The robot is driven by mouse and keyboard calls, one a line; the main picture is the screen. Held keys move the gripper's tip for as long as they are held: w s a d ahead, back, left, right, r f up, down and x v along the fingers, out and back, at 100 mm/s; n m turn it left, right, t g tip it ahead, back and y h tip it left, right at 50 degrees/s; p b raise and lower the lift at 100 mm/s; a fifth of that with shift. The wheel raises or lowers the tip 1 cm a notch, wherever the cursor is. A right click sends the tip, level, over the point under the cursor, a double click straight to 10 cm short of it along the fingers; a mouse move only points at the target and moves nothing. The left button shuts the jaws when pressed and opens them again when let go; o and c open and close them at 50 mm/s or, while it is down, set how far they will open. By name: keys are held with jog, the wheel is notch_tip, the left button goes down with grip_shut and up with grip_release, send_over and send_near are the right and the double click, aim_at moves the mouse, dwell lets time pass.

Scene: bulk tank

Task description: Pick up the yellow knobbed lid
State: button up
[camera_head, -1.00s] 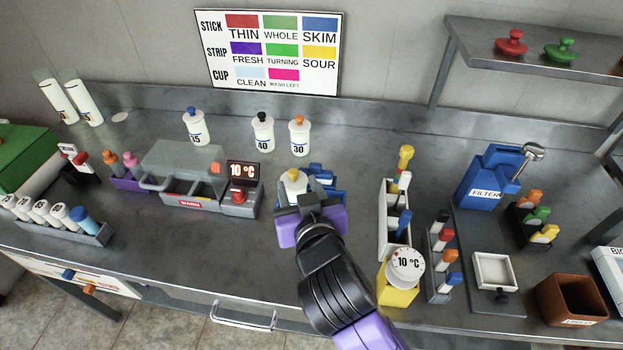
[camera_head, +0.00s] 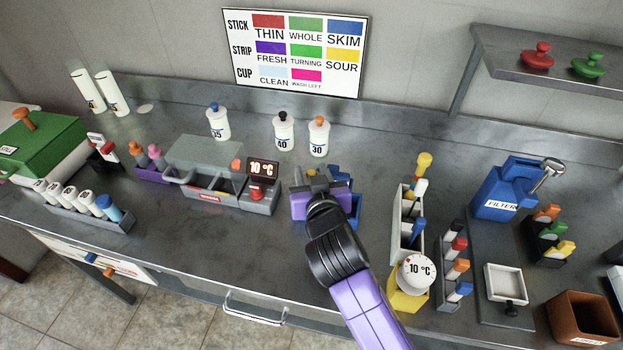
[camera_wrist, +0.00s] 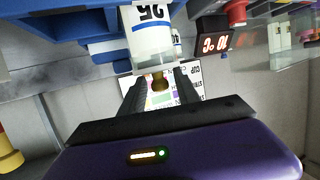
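The yellow knobbed lid (camera_wrist: 159,81) sits on a white container (camera_wrist: 151,38) marked 25, which appears inverted in the wrist view. Its knob shows dark yellow between the two black fingers of my gripper (camera_wrist: 160,90). The fingers stand on either side of the knob, with a small gap visible, so my gripper looks open. In the head view my gripper (camera_head: 312,180) is over the bench just right of the 10 °C display unit, and it hides the lid and container there.
A blue rack (camera_head: 342,208) is beside my gripper. White containers with a black knob (camera_head: 283,131) and an orange knob (camera_head: 318,136) stand behind. The display unit (camera_head: 262,190) is close on the left. A white rack of sticks (camera_head: 404,240) stands to the right. Bench in front is clear.

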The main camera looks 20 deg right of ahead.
grip_shut()
